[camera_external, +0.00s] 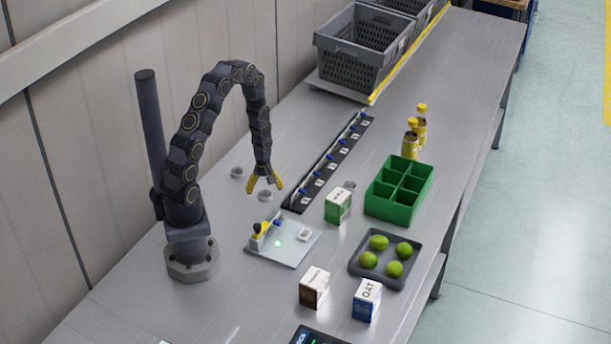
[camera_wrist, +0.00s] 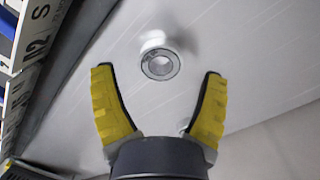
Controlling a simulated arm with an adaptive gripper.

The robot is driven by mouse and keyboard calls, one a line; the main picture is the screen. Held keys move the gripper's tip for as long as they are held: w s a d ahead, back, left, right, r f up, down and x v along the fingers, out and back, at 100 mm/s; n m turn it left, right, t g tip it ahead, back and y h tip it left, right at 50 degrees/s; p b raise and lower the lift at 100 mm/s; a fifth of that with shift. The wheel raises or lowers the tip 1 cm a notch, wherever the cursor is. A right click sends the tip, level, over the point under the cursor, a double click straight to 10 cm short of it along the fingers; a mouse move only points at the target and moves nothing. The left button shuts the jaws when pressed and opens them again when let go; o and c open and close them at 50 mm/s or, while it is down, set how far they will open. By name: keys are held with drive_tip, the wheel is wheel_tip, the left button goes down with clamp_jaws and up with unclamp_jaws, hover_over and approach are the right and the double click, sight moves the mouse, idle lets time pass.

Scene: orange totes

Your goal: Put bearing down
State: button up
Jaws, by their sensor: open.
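A small grey ring-shaped bearing (camera_external: 265,197) is just below my gripper (camera_external: 265,187) in the external view and appears to rest on the grey table. In the wrist view the bearing (camera_wrist: 160,64) lies between the two yellow fingertips of my gripper (camera_wrist: 158,73), with clear gaps on both sides. The fingers are spread and hold nothing. A second bearing (camera_external: 237,173) sits on the table to the left and a little farther back.
A dark strip with several blue-knobbed stations (camera_external: 328,164) lies to the right of my gripper. A light plate with a small fixture (camera_external: 284,246) is in front. A green carton (camera_external: 338,206), green divided bin (camera_external: 399,189) and lime tray (camera_external: 370,281) stand farther right. Grey crates (camera_external: 350,67) are at the back.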

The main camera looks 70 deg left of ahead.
sight(265, 194)
wheel_tip(265, 194, up, 10)
idle(0.4)
drive_tip(key=s+d+r+m, duration=0.2)
drive_tip(key=d+r+m, duration=0.5)
drive_tip(key=d+r, duration=0.35)
drive_tip(key=s+d+r+m+g, duration=0.1)
drive_tip(key=s+d+r+m, duration=0.7)
drive_tip(key=s, duration=0.5)
drive_tip(key=d+m, duration=0.2)
drive_tip(key=d, duration=0.1)
drive_tip(key=shift+g, duration=0.3)
drive_tip(key=shift+s+a+f, duration=0.1)
drive_tip(key=shift+s+f, duration=0.05)
